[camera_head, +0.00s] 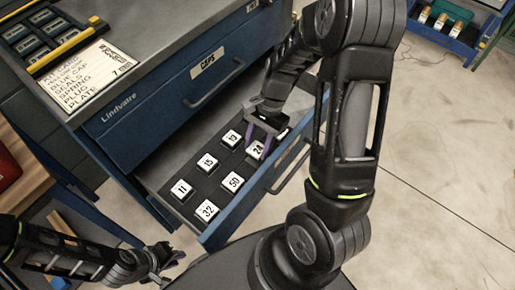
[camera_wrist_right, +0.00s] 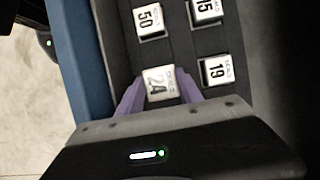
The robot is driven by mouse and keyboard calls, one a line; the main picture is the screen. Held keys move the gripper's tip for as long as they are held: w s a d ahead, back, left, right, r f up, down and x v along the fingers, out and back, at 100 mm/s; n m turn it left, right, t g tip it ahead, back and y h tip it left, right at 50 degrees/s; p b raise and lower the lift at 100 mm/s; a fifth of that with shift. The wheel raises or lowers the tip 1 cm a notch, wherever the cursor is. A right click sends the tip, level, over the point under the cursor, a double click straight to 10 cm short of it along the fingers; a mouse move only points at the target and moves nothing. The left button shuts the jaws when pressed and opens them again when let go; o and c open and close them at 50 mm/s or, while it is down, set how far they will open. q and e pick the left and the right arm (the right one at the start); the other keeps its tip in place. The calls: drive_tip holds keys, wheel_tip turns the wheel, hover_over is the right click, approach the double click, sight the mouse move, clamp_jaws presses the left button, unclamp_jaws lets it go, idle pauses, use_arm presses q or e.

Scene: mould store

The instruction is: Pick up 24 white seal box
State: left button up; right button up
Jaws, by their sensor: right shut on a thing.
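The white seal box 24 (camera_head: 256,149) is in the far part of the open drawer in the head view. In the right wrist view the box 24 (camera_wrist_right: 160,83) sits between the two purple fingers. My right gripper (camera_head: 263,138) is over the drawer and shut on the box. I cannot tell whether the box is lifted from its slot. My left gripper (camera_head: 163,258) is low at the left, outside the drawer and apart from the boxes. Its fingers are too small and dark to tell their state.
The open drawer (camera_head: 232,214) holds other white boxes: 19 (camera_head: 232,138), 15 (camera_head: 207,162), 11 (camera_head: 182,189), 50 (camera_head: 232,182) and 32 (camera_head: 207,210). A closed drawer labelled CAPS (camera_head: 208,62) is above. A paper list (camera_head: 85,72) lies on the cabinet top.

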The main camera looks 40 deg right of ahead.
sight(258, 148)
wheel_tip(258, 148, up, 7)
drive_tip(key=shift+f+p, duration=0.2)
drive_tip(key=shift+p, duration=0.5)
